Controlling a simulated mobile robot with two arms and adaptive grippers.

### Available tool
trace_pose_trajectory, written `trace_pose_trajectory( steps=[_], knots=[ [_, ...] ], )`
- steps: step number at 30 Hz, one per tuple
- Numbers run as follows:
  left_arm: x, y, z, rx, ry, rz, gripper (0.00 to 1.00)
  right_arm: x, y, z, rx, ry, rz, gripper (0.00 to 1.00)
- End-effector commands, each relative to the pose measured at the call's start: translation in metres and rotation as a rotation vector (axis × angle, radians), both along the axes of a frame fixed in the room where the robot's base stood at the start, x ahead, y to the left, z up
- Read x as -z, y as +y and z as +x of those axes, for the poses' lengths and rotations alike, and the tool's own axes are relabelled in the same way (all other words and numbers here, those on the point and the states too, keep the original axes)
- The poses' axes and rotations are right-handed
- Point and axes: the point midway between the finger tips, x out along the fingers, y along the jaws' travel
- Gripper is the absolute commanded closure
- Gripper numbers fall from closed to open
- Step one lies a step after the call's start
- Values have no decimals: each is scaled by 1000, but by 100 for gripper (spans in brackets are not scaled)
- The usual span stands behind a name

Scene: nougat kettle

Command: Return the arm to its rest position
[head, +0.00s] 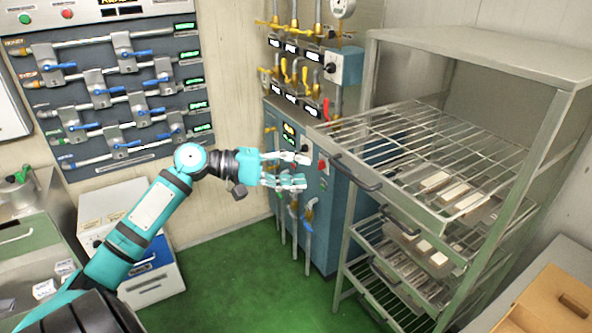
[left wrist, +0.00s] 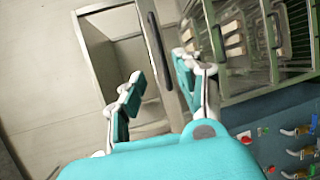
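My left arm comes in from the lower left of the head view. Its gripper (head: 306,170) is held out in mid-air in front of the blue machine cabinet, pointing right. The two fingers stand apart with nothing between them. The left wrist view also shows the spread, empty fingers (left wrist: 160,90), with the metal rack behind them. My right gripper is in neither view.
A metal rack (head: 372,65) with pulled-out wire shelves stands on the right. The blue cabinet (head: 342,215) with pipes and valves is behind the gripper. A valve panel (head: 60,50) hangs at left. Green floor (head: 240,285) is open below. A cardboard box (head: 545,305) sits lower right.

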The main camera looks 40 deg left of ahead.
Motion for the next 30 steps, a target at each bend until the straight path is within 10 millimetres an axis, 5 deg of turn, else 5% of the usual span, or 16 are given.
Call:
trace_pose_trajectory(
  steps=[17, 20, 23, 30],
  knots=[
    [10, 4, 3, -16, 8, 5, 66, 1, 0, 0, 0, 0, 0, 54],
    [43, 17, 11, -71, 33, 27, 66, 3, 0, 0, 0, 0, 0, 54],
    [102, 38, 21, -158, 82, 81, 66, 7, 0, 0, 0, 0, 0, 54],
    [284, 76, 8, -315, 252, 314, 66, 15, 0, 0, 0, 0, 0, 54]
  ],
)
